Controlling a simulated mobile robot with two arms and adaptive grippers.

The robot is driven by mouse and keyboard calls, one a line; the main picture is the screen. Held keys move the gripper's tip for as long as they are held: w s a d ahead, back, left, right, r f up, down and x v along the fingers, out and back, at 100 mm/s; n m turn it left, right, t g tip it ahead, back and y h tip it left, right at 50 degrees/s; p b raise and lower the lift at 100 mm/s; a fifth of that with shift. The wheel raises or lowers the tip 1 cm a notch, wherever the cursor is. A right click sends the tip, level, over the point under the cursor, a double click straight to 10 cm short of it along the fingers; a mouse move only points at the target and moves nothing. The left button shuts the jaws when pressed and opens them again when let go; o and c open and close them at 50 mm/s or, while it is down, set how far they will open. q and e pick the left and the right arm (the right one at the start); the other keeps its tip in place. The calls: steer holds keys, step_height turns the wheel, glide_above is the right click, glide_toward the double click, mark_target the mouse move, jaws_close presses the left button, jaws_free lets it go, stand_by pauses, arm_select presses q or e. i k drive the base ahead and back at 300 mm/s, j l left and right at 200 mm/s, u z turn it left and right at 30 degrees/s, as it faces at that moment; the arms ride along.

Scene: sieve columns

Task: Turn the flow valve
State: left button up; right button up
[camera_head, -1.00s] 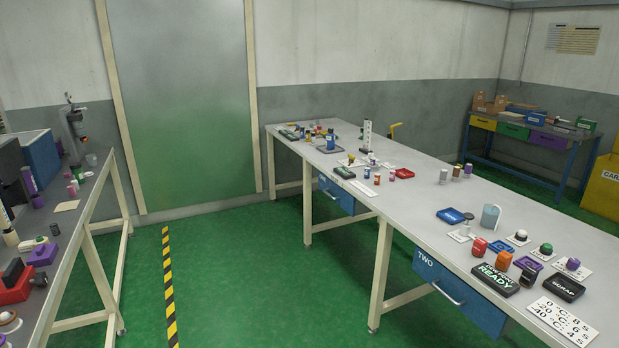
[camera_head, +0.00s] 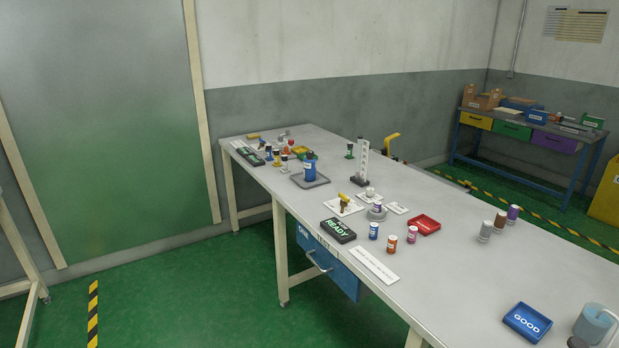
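No label lets me tell for sure which item is the flow valve. A small yellow-topped brown fitting (camera_head: 345,199) stands on a white plate in the middle of the long table. A tall white column (camera_head: 362,158) on a dark base stands behind it. Another small yellow piece (camera_head: 254,136) is at the table's far left end, near a grey metal tap-like part (camera_head: 283,134). Neither of my grippers is in view.
The long grey table (camera_head: 465,265) runs from far left to near right. On it are a READY display (camera_head: 338,230), a red tray (camera_head: 424,225), a blue GOOD tray (camera_head: 527,322), a blue container (camera_head: 310,168) and several small jars. Green floor (camera_head: 190,300) in front is clear.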

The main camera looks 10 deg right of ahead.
mark_target(344, 199)
steer(key=i+z, duration=0.25)
steer(key=i, duration=0.25)
steer(key=i+j+z, duration=0.15)
steer(key=i+z, duration=0.15)
steer(key=i, duration=0.2)
steer(key=i+j+z, duration=0.25)
steer(key=i, duration=0.25)
steer(key=i+j+z, duration=0.2)
steer(key=i+j, duration=0.15)
steer(key=j, duration=0.3)
steer(key=i+j+z, duration=0.1)
steer(key=j, duration=0.25)
